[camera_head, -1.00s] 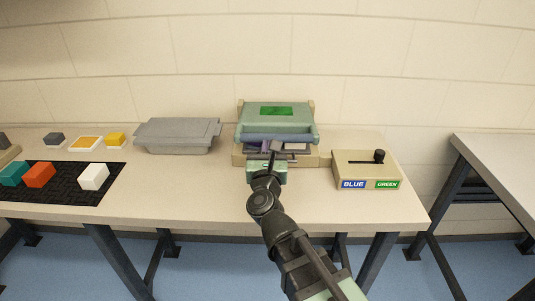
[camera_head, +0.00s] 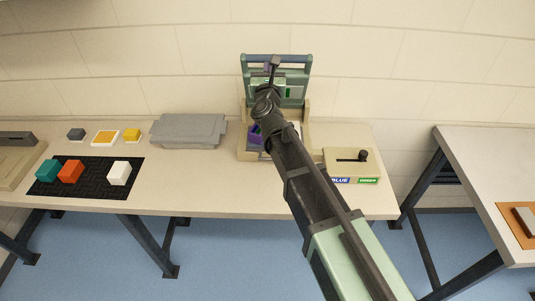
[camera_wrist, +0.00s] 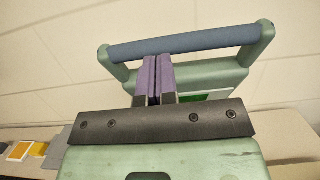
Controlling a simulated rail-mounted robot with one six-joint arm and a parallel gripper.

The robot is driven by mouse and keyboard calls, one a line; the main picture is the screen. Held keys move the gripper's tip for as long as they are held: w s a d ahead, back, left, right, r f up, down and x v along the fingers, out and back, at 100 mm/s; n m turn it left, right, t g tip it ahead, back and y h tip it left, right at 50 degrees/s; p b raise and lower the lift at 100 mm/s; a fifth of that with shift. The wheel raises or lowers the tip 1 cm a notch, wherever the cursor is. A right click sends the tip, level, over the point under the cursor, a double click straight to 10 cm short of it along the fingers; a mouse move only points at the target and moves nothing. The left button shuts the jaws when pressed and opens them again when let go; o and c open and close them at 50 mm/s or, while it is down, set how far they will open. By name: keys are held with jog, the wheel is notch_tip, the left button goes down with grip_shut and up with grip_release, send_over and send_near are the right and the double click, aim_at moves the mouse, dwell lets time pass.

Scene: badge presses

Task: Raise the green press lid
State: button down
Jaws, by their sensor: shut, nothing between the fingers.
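The green press lid (camera_head: 299,78) stands raised, nearly upright, at the back of the tan press base (camera_head: 245,156). Its blue handle bar (camera_head: 292,58) is at the top edge. In the wrist view the bar (camera_wrist: 205,41) spans between two green arms of the lid (camera_wrist: 205,72). My gripper (camera_head: 273,64) is in front of the raised lid. Its purple fingers are together and empty in the wrist view (camera_wrist: 156,62), with tips just below the bar. I cannot tell if they touch it. My arm hides part of the press base, where something purple shows.
A control box (camera_head: 346,166) with a black knob and BLUE and GREEN labels sits right of the press. A closed grey press (camera_head: 188,130) stands left. Several coloured blocks lie on and behind a black mat (camera_head: 92,181). Another table (camera_head: 490,160) is at the right.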

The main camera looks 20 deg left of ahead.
jog(key=shift+w+a+r+p, duration=0.2)
jog(key=shift+w+r+p, duration=0.15)
jog(key=shift+w, duration=0.35)
jog(key=shift+w+a+r+p, duration=0.2)
jog(key=shift+w+r, duration=0.3)
jog(key=shift+w, duration=0.2)
jog(key=shift+w+a+r+p, duration=0.15)
jog(key=shift+w+r+p, duration=0.2)
jog(key=shift+w, duration=0.35)
